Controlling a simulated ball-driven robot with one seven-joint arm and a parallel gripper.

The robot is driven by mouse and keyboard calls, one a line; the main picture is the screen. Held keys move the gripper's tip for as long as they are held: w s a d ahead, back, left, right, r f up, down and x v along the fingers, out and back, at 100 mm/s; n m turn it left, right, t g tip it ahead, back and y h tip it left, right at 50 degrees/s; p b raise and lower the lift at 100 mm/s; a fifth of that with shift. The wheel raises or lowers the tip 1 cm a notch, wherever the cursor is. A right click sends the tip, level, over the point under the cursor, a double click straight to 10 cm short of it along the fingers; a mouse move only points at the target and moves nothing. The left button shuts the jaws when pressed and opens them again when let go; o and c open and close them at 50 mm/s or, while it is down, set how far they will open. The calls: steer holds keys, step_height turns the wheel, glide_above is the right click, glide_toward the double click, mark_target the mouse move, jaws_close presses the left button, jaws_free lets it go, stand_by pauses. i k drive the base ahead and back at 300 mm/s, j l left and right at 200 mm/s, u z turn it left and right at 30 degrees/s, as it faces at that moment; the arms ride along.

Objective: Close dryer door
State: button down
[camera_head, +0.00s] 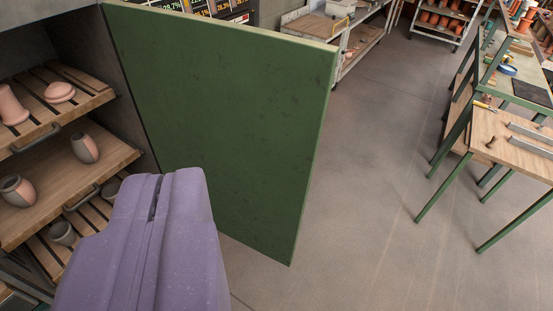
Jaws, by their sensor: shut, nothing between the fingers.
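The green dryer door (220,110) stands open, swung out from the cabinet on the left. Its inner or outer face is broad and flat, with a pale top edge. The dryer cabinet (83,32) shows its open front and wooden shelves at the left. My purple gripper (180,185) is at the lower left, in front of the shelves and overlapping the door's lower left part in the picture. It is shut and empty. I cannot tell whether it touches the door. The door's lower hinge side is hidden behind it.
Clay pots (84,148) stand on the shelves (60,190). Clear grey floor (370,180) lies right of the door. A green-legged table (515,150) with tools stands at the right. Behind the door are a cart (318,28) and a pot rack (436,30).

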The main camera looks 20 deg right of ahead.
mark_target(247, 106)
steer(key=i+l+z, duration=0.1)
steer(key=i+l, duration=0.7)
steer(key=i, duration=0.2)
steer(key=i+l+z, duration=0.15)
steer(key=i+l, duration=0.25)
steer(key=i, duration=0.1)
